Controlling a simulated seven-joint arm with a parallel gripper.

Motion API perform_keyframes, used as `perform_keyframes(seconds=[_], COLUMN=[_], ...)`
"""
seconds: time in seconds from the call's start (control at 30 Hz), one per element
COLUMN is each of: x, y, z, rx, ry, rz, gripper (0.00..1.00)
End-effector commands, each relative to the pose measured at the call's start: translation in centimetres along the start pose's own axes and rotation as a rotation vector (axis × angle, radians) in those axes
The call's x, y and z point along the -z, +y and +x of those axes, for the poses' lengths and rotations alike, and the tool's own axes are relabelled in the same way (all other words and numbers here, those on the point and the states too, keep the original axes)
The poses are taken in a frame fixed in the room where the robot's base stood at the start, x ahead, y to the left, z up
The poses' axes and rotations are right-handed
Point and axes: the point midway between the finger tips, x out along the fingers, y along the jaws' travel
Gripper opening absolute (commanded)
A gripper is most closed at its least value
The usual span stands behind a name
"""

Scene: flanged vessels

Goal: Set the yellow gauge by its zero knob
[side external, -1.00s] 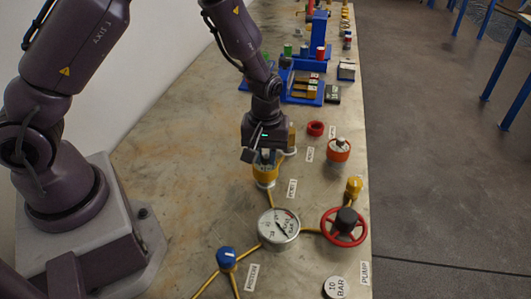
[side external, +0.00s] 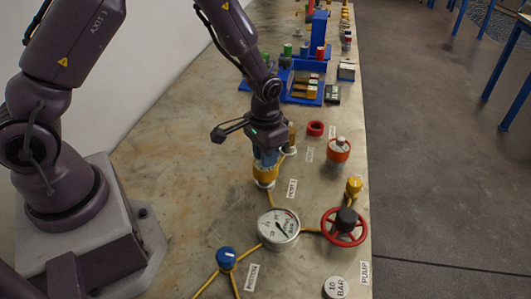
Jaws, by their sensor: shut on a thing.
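The yellow gauge (side external: 265,172) stands upright on the bench in the middle of the view, a short yellow body on a pale base. My gripper (side external: 267,158) points straight down onto its top, with blue-grey fingers. It is shut on the top part of the gauge, where the zero knob would be. The fingers hide the knob, and the gauge's reading cannot be seen. A dark bracket on my wrist sticks out to the left.
A white round dial (side external: 278,228) sits nearer the camera, joined by yellow pipes. To its right are a red handwheel (side external: 344,227) and a yellow knob (side external: 354,187). A red-topped vessel (side external: 338,151) and red ring (side external: 315,129) stand right of my gripper. Bench space to the left is clear.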

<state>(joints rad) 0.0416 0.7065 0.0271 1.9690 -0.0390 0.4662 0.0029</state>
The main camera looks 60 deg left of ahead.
Motion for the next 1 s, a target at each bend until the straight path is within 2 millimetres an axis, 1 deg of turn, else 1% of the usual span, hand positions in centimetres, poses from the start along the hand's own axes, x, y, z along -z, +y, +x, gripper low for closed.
perform_keyframes(seconds=[0.1,0.33,0.83,0.87,0.9,0.97,1.0], x=[0.00,-0.01,-0.02,-0.02,-0.02,-0.02,-0.02], y=[0.03,0.00,0.01,0.01,0.01,0.01,0.01], z=[-0.02,-0.01,0.00,0.00,0.00,0.00,0.00], rx=[-0.001,-0.001,0.000,0.000,0.000,0.000,0.000], ry=[0.000,0.000,-0.001,-0.001,-0.001,-0.001,-0.001], rz=[0.059,0.125,0.143,0.143,0.143,0.143,0.143], gripper=[0.00,0.00,0.00,0.23,0.33,0.46,0.48])
